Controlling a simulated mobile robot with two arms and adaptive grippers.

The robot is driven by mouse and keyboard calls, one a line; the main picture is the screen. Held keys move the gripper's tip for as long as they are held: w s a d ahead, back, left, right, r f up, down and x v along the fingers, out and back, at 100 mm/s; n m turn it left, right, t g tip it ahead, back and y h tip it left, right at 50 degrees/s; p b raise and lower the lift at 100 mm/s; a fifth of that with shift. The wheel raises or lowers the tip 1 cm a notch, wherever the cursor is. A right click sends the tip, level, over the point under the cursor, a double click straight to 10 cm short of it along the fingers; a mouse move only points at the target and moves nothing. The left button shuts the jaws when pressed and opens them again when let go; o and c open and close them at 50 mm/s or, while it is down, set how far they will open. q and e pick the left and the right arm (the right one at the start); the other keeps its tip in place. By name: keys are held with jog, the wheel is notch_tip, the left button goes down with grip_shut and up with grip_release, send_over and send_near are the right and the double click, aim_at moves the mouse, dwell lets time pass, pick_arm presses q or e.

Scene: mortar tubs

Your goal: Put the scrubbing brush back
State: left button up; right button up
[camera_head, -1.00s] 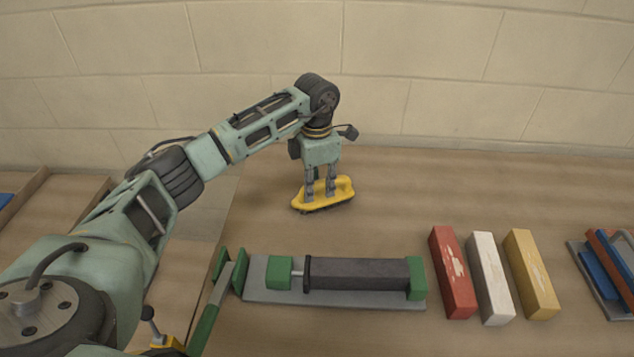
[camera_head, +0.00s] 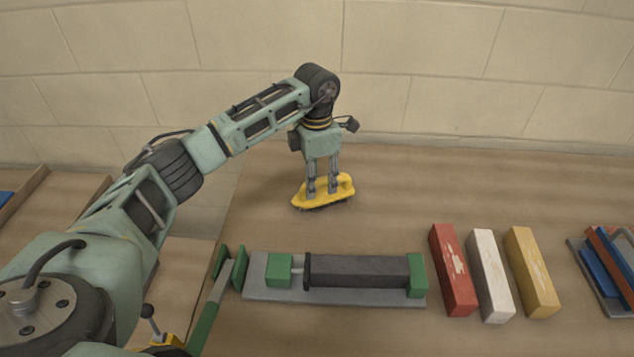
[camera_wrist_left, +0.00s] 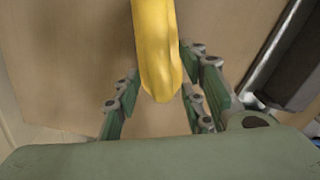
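The scrubbing brush (camera_head: 345,186) is yellow with dark bristles below. It rests bristles down on the tabletop near the back, in the middle of the head view. My left gripper (camera_head: 322,189) points down over it, with one finger on each side of the handle. In the left wrist view the yellow handle (camera_wrist_left: 156,50) runs between the spread fingers (camera_wrist_left: 160,95), with a visible gap on the left side. The gripper looks open.
In front of the brush lies a grey tray (camera_head: 275,297) with a dark cylinder (camera_head: 355,272) and green end blocks. Red (camera_head: 452,270), white (camera_head: 490,277) and yellow (camera_head: 531,272) blocks stand to its right. A rack of blue and red pieces (camera_head: 607,265) is far right. The back right tabletop is clear.

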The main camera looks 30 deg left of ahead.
pick_arm(q)
notch_tip(320, 180, up, 11)
jog(key=b, duration=0.1)
jog(key=shift+f, duration=0.1)
dwell(0.5)
